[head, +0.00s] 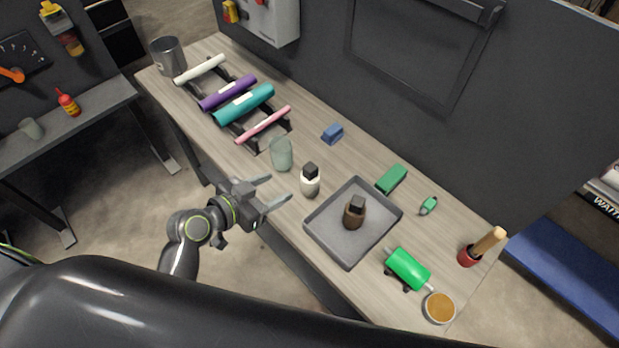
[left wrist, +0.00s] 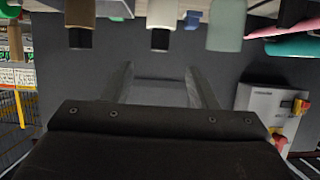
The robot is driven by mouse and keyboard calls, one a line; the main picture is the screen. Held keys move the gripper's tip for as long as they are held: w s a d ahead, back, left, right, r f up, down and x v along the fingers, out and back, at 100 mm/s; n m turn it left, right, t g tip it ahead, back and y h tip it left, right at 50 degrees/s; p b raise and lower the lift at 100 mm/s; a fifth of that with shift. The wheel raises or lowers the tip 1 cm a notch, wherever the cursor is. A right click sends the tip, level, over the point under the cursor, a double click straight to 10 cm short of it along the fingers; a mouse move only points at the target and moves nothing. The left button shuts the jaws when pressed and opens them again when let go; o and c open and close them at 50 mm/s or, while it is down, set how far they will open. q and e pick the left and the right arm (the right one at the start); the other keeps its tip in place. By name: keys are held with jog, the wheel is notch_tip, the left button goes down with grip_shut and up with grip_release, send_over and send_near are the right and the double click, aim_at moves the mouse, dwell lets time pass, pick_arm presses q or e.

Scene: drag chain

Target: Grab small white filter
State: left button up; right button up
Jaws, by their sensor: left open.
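A thin white roll (head: 201,69), which looks like the small white filter, lies across the far-left end of a black rack (head: 252,146) on the workbench. Purple (head: 228,92), teal (head: 244,104) and thin pink (head: 264,125) rolls lie beside it on the rack. My left gripper (head: 280,188) is open and empty at the bench's front edge, near a white bottle with a black cap (head: 310,182), well apart from the white roll. In the left wrist view the open fingers (left wrist: 158,70) have nothing between them, and the white roll cannot be made out. My right gripper is not in view.
A pale green cup (head: 281,154) stands between the rack and the bottle. A grey tray (head: 330,249) holds a brown bottle (head: 354,212). A metal cup (head: 168,57) stands beside the white roll. A dark panel (head: 400,110) rises behind the bench (head: 300,128).

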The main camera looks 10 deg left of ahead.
aim_at(315, 168)
pick_arm(q)
jog(key=p+x, duration=0.2)
jog(key=x, duration=0.7)
jog(key=shift+w, duration=0.1)
jog(key=shift+w+d+f+p, duration=0.1)
jog(key=shift+w+d+p, duration=0.1)
jog(key=shift+w+p, duration=0.1)
jog(key=p+x, duration=0.1)
jog(key=x, duration=0.2)
jog(key=shift+w+d, duration=0.2)
jog(key=shift+w, duration=0.05)
jog(key=shift+w+d+f, duration=0.2)
jog(key=shift+w+f, duration=0.05)
jog(key=shift+w, duration=0.1)
jog(key=shift+c, duration=0.2)
jog(key=shift+c, duration=1.1)
jog(key=c, duration=0.8)
